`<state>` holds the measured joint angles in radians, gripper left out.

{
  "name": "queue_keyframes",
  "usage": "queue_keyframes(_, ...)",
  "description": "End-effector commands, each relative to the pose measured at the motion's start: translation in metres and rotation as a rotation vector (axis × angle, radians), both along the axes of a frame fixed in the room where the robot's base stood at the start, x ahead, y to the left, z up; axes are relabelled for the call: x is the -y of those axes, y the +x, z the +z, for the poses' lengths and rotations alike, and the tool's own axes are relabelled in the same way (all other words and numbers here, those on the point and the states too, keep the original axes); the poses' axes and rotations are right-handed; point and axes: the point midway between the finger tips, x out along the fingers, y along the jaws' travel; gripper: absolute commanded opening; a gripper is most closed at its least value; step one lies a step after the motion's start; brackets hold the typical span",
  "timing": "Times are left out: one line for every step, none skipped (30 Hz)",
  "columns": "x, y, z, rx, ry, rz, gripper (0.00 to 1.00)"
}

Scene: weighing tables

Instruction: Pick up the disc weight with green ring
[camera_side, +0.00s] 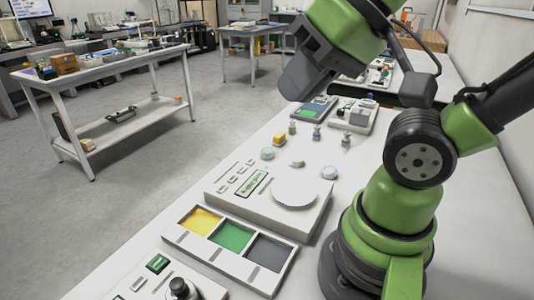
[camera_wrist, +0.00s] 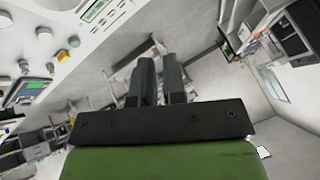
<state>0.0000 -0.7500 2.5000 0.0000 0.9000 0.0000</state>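The disc weight with the green ring (camera_side: 267,153) lies flat on the white table, behind the scale and left of two other discs; its ring looks pale green. In the wrist view a small round disc (camera_wrist: 73,41) near the yellow block appears to be the same weight. My gripper (camera_side: 292,92) is high above the table, tilted and well apart from the disc. The wrist view shows its two dark fingers (camera_wrist: 159,62) with a narrow gap and nothing between them.
A plain disc (camera_side: 297,161) and a blue-ringed disc (camera_side: 329,173) lie nearby. A yellow block (camera_side: 279,139) and knobbed weights (camera_side: 317,132) stand behind. The scale (camera_side: 222,194) and a tray with coloured compartments (camera_side: 180,238) are in front.

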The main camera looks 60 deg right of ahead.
Motion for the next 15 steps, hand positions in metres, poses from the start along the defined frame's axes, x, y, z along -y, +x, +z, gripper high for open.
queue_keyframes(0.0000,0.0000,0.0000,0.000,0.000,0.000,0.23)
queue_keyframes(0.0000,0.0000,0.0000,0.000,0.000,0.000,0.30)
queue_keyframes(0.0000,0.0000,0.0000,0.000,0.000,0.000,0.39)
queue_keyframes(0.0000,0.0000,0.0000,0.000,0.000,0.000,0.46)
queue_keyframes(0.0000,0.0000,0.0000,0.000,0.000,0.000,0.53)
queue_keyframes(0.0000,0.0000,0.0000,0.000,0.000,0.000,0.62)
queue_keyframes(0.0000,0.0000,0.0000,0.000,0.000,0.000,0.69)
queue_keyframes(0.0000,0.0000,0.0000,0.000,0.000,0.000,0.72)
queue_keyframes(0.0000,0.0000,0.0000,0.000,0.000,0.000,0.72)
queue_keyframes(0.0000,0.0000,0.0000,0.000,0.000,0.000,0.72)
queue_keyframes(0.0000,0.0000,0.0000,0.000,0.000,0.000,0.72)
queue_keyframes(0.0000,0.0000,0.0000,0.000,0.000,0.000,0.72)
queue_keyframes(0.0000,0.0000,0.0000,0.000,0.000,0.000,0.72)
queue_keyframes(0.0000,0.0000,0.0000,0.000,0.000,0.000,0.72)
queue_keyframes(0.0001,0.0002,0.0001,0.000,0.000,0.000,0.72)
